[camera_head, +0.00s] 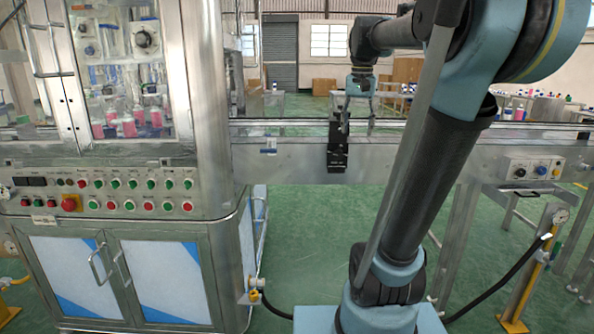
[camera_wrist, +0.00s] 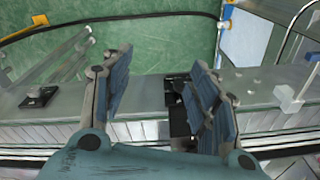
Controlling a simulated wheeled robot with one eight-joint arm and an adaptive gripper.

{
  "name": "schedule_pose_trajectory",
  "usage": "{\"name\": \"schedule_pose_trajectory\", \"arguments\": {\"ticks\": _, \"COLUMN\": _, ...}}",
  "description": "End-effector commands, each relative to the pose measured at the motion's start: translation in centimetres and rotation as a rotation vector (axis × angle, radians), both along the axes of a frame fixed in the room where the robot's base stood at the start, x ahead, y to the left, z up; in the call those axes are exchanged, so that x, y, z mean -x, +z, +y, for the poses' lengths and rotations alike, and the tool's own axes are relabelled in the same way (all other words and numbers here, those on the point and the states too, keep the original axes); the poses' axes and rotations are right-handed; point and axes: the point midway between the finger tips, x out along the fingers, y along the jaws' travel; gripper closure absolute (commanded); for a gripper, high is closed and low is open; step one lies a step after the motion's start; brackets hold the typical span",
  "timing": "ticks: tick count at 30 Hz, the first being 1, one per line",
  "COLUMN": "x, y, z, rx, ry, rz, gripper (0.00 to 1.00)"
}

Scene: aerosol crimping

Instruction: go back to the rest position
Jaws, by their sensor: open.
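My gripper (camera_head: 359,108) hangs from my arm above the conveyor in the head view, its fingers pointing down. In the wrist view my gripper (camera_wrist: 160,95) shows two blue-padded fingers spread apart with nothing between them. The conveyor (camera_head: 280,155) runs to the right from the crimping machine (camera_head: 205,90). In the wrist view the conveyor (camera_wrist: 145,98) passes below the fingers. A black box-like fixture (camera_head: 338,150) is fixed on the conveyor's side, just below and left of the fingers. I cannot tell whether the fingers touch anything.
The machine's panel of buttons (camera_head: 110,190) is at the left, and bottles (camera_head: 130,125) stand behind its glass. A small control box (camera_head: 535,170) is on the conveyor's side at right. A black hose (camera_head: 500,285) and a yellow post (camera_head: 525,285) stand low right. Green floor (camera_head: 310,230) is open below the conveyor.

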Motion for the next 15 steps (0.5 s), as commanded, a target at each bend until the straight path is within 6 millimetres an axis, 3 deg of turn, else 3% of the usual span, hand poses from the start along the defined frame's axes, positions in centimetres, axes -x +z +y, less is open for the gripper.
{"name": "schedule_pose_trajectory", "arguments": {"ticks": 3, "x": 3.3, "y": -3.8, "z": 0.0, "rx": 0.005, "ry": 0.047, "rz": -0.015, "gripper": 0.45}}
{"name": "schedule_pose_trajectory", "arguments": {"ticks": 15, "x": 13.2, "y": -17.3, "z": 0.0, "rx": 0.026, "ry": 0.210, "rz": -0.067, "gripper": 0.45}}
